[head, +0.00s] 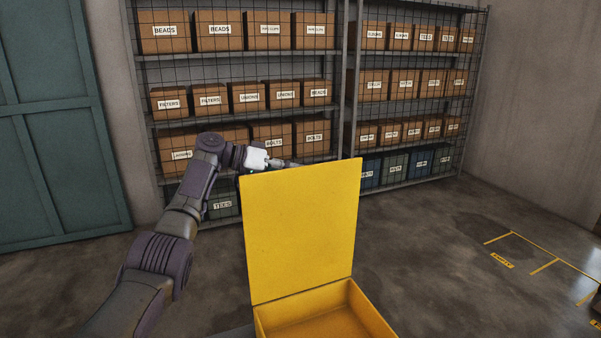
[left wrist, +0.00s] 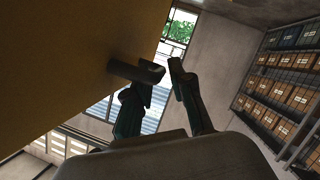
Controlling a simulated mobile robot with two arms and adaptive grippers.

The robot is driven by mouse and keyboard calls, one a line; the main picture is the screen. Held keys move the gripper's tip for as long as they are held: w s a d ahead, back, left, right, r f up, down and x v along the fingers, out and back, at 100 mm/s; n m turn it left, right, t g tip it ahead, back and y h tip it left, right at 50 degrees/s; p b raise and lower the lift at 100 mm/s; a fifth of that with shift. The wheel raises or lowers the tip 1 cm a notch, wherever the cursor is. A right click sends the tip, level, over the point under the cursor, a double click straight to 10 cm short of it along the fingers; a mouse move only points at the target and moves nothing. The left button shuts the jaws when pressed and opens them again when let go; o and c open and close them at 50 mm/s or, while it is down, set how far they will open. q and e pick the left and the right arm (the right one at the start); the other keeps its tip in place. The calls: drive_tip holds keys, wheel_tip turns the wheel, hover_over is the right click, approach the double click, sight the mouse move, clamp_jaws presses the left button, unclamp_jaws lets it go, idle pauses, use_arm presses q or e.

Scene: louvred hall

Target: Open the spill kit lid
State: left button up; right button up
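The spill kit is a yellow box (head: 330,318) at the bottom middle of the head view. Its yellow lid (head: 300,230) stands up, hinged at the box's back edge, and the visible inside looks bare. My left gripper (head: 290,163) is by the lid's top left edge, its tips partly hidden behind the lid. In the left wrist view the lid (left wrist: 70,60) fills the upper left, with a dark bar-like handle (left wrist: 133,70) sticking out from it. The left gripper's fingers (left wrist: 161,76) are apart, beside the handle; I cannot tell if they touch it. My right gripper is out of view.
Mesh-fronted shelves (head: 345,80) with labelled cartons and bins stand behind the box. A teal door (head: 50,130) is at the left. The concrete floor (head: 430,240) at the right is clear, with yellow floor markings (head: 540,265) beyond.

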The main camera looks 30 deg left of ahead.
use_arm(q)
drive_tip(key=v, duration=0.9)
drive_tip(key=shift+a, duration=0.25)
drive_tip(key=shift+s, duration=0.15)
